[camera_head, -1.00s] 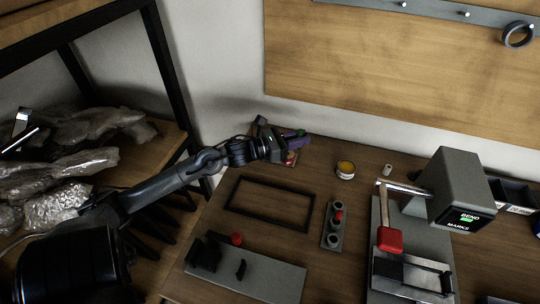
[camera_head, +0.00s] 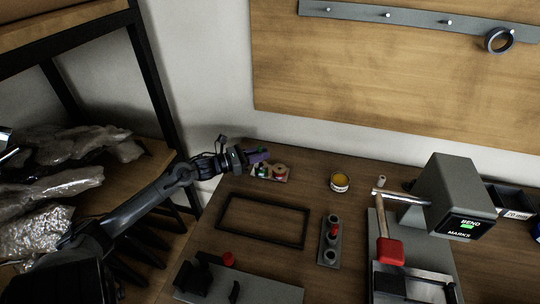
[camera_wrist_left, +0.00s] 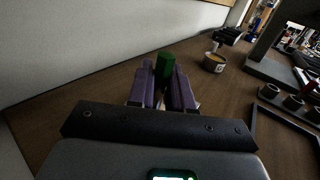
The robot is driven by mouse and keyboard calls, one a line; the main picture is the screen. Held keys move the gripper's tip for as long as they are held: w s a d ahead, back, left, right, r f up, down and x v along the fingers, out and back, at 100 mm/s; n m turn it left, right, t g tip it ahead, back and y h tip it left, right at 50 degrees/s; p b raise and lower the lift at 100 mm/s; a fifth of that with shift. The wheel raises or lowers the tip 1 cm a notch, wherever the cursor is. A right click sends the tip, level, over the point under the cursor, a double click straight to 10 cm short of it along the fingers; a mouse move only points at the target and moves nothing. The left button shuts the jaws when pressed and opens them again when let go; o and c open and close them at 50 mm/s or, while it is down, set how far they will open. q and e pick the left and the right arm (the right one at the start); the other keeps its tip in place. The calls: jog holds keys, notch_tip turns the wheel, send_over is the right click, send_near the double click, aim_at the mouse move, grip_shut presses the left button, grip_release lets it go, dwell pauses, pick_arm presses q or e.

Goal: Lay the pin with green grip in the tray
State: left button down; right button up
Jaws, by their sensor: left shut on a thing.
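My left gripper (camera_head: 258,156) is at the far left corner of the table, its purple fingers over or just behind a small wooden holder (camera_head: 283,177). In the left wrist view, the fingers (camera_wrist_left: 162,88) are shut on the pin's green grip (camera_wrist_left: 166,66), which sticks up between them. The rest of the pin is hidden. A black rectangular frame with a low rim (camera_head: 224,213), which looks like the shallow tray, lies nearer on the table and shows empty. My right gripper is not in view.
The holder carries small red and green pieces. A yellow-topped tin (camera_head: 340,183) stands to its right. A wall is close behind the gripper.

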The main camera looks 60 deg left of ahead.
aim_at(261, 163)
pick_arm(q)
jog(key=shift+d+f, duration=0.15)
jog(key=shift+f, duration=1.3)
jog(key=shift+f+b, duration=0.2)
jog(key=shift+b, duration=0.15)
jog(key=c, duration=1)
grip_release()
jog(key=shift+c, duration=0.2)
jog(key=p+v, duration=0.5)
jog(key=v, duration=0.5)
jog(key=shift+s, duration=0.15)
jog(key=shift+p+v, duration=0.4)
jog(key=shift+v, duration=0.4)
